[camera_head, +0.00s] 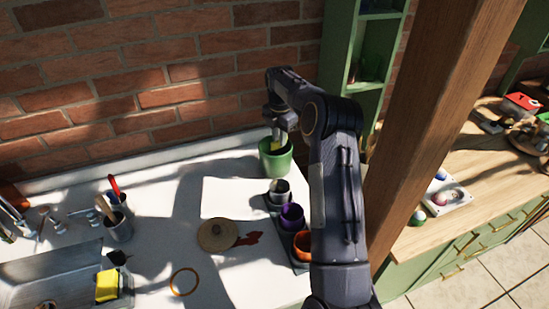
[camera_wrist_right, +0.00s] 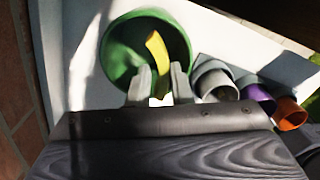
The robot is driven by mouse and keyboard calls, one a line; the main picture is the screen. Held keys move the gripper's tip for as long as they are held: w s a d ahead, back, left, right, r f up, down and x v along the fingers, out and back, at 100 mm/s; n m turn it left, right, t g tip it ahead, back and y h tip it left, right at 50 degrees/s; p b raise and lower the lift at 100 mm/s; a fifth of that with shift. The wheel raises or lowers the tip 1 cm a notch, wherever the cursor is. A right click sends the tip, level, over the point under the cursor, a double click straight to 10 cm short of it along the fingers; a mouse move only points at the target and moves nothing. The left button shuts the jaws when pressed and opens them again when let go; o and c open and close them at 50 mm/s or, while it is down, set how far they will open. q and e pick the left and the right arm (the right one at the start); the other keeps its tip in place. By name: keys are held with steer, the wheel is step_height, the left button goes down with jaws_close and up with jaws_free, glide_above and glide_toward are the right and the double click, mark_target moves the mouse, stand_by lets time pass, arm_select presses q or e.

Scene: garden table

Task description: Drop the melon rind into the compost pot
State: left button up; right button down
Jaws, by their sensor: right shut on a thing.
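The compost pot is a green round pot (camera_head: 276,160) at the back of the white table, near the brick wall. My right gripper (camera_head: 277,136) points down over its mouth. In the right wrist view, the gripper (camera_wrist_right: 160,84) is shut on the yellow-green melon rind (camera_wrist_right: 156,55), a curved strip. The rind shows against the inside of the green pot (camera_wrist_right: 120,50) in that view. How deep the rind reaches into the pot is hard to tell. My left gripper is not in view.
Small grey, purple (camera_head: 292,216) and orange (camera_head: 302,243) cups stand in a row in front of the pot, beside my right arm. A round brown lid (camera_head: 217,235) lies left of them. A wooden post (camera_head: 440,110) stands close on the right.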

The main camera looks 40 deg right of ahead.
steer(key=shift+f, duration=0.55)
steer(key=c, duration=1.2)
jaws_free()
steer(key=shift+c, duration=0.2)
step_height(320, 180, up, 7)
steer(key=shift+f+b, duration=0.15)
steer(key=shift+b, duration=0.4)
steer(key=shift+r, duration=0.55)
